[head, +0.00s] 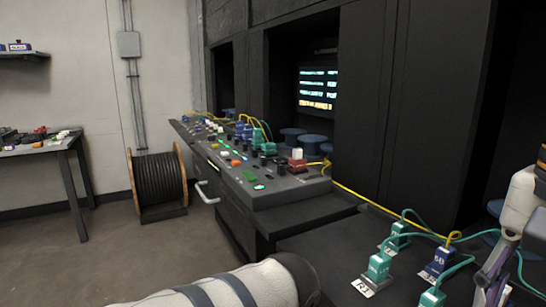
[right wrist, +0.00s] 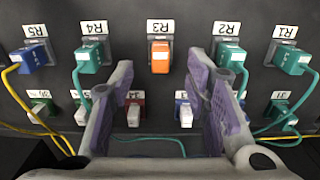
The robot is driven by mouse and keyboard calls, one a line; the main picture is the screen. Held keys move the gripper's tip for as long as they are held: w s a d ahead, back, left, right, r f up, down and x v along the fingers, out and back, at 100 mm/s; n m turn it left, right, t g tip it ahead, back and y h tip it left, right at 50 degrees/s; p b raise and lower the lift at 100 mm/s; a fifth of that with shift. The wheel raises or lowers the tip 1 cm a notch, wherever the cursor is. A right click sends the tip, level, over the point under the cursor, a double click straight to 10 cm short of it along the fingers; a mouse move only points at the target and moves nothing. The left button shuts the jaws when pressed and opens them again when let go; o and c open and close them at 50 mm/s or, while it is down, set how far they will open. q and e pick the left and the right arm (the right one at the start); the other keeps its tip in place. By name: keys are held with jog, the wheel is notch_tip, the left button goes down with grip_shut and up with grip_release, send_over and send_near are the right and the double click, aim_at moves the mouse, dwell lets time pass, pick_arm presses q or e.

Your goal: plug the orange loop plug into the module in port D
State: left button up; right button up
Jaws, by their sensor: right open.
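The orange loop plug (right wrist: 160,58) sits in the black panel under the upside-down R3 label in the right wrist view. My right gripper (right wrist: 160,68) is open, with its purple-padded fingers to either side of the plug and no visible contact. In the head view my right gripper (head: 490,275) shows at the right edge, over the near panel; the orange plug cannot be made out there. My left gripper is not in view. I cannot make out port D or its module.
Teal plugs at R4 (right wrist: 90,58) and R2 (right wrist: 228,58) flank the orange plug. A blue plug (right wrist: 32,58) is at R5, a teal one (right wrist: 292,60) at R1. Yellow and teal cables hang nearby. A sloped console (head: 285,190) and cable reel (head: 158,185) stand farther off.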

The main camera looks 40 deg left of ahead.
notch_tip(320, 180, down, 2)
jog(key=shift+w+b, duration=0.1)
jog(key=shift+b, duration=0.3)
jog(key=shift+f, duration=0.1)
pick_arm(q)
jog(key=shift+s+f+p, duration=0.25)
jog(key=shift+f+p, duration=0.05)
jog(key=shift+p, duration=0.15)
pick_arm(e)
jog(key=shift+f, duration=1.35)
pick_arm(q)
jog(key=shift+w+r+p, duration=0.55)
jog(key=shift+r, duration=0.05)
pick_arm(e)
jog(key=shift+r, duration=0.1)
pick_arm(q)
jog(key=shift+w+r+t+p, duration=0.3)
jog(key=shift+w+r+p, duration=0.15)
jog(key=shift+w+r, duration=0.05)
